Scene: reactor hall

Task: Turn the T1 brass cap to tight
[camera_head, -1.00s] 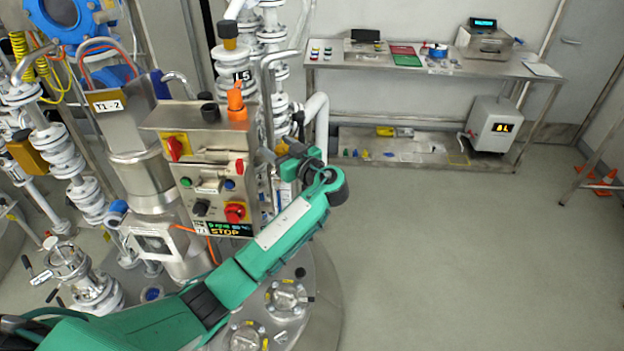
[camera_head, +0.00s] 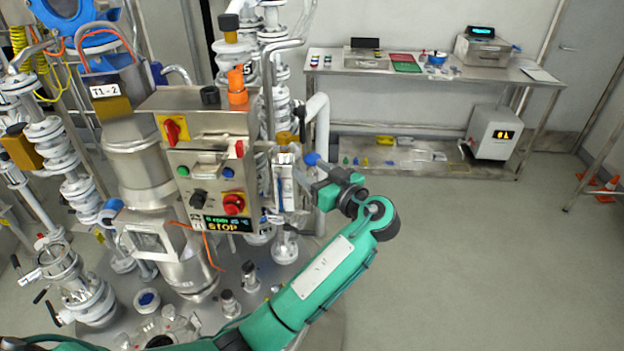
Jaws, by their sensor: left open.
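A small brass-coloured piece (camera_head: 285,138) shows beside the upper right edge of the steel control box, just above my left gripper. I cannot tell for certain whether it is the T1 brass cap. My left gripper (camera_head: 279,160) is at the box's right side, partly lost against the pipes behind it. It is open, with nothing visible held in it. My green left arm comes in from the bottom left and bends back at the wrist toward the box. The brass piece and the gripper look close; contact cannot be told. My right gripper is out of view.
The control box (camera_head: 208,160) carries knobs, a red stop button (camera_head: 233,204) and a display reading STOP. A T1-2 plate (camera_head: 105,90) hangs left of it. White flanged pipes crowd behind. A steel bench (camera_head: 440,71) stands at the back right.

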